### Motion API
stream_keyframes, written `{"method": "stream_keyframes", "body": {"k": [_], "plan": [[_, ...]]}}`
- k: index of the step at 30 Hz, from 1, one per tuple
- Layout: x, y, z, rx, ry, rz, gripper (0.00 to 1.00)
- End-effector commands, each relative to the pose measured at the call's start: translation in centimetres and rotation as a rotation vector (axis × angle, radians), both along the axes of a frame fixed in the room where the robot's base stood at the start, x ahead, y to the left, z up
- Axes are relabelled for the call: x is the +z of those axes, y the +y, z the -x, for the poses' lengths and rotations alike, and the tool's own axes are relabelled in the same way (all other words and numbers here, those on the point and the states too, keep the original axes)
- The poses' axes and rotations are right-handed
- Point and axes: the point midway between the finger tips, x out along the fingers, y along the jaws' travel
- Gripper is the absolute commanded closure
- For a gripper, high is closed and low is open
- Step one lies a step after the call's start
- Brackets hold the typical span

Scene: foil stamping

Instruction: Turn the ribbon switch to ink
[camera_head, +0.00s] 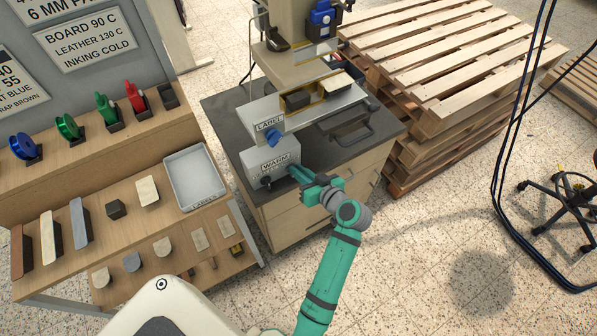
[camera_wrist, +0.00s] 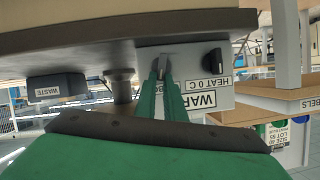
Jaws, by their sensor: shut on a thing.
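The ribbon switch (camera_wrist: 161,67) is a small grey knob on the light control box (camera_wrist: 196,57), which looks upside down in the wrist view. My gripper (camera_wrist: 165,84) has its two green fingers shut on the knob. The fingers cover most of the label by it, so its setting cannot be read. In the head view my gripper (camera_head: 293,173) reaches the front right of the control box (camera_head: 285,150), and the switch is hidden there. A black knob (camera_wrist: 212,61) with a "HEAT 0 C" label sits beside it, and a "WARM" display is on the box.
The stamping press (camera_head: 300,68) stands above the box on a dark-topped cabinet (camera_head: 225,105). A grey tray (camera_head: 194,176) and several foil rolls and blocks lie on the wooden shelf (camera_head: 150,225) at left. Wooden pallets (camera_head: 440,60) stand behind.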

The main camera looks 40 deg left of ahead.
Motion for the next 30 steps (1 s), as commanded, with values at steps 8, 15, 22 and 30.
{"method": "stream_keyframes", "body": {"k": [8, 15, 22, 30], "plan": [[-0.2, -0.1, -0.8, 0.001, 0.239, -0.1, 1.0], [-0.6, -0.4, -1.3, 0.001, 0.442, -0.184, 1.0], [-1.0, -0.6, -1.6, 0.001, 0.6, -0.249, 1.0], [-1.3, -0.7, -1.6, 0.002, 0.714, -0.296, 1.0]]}}
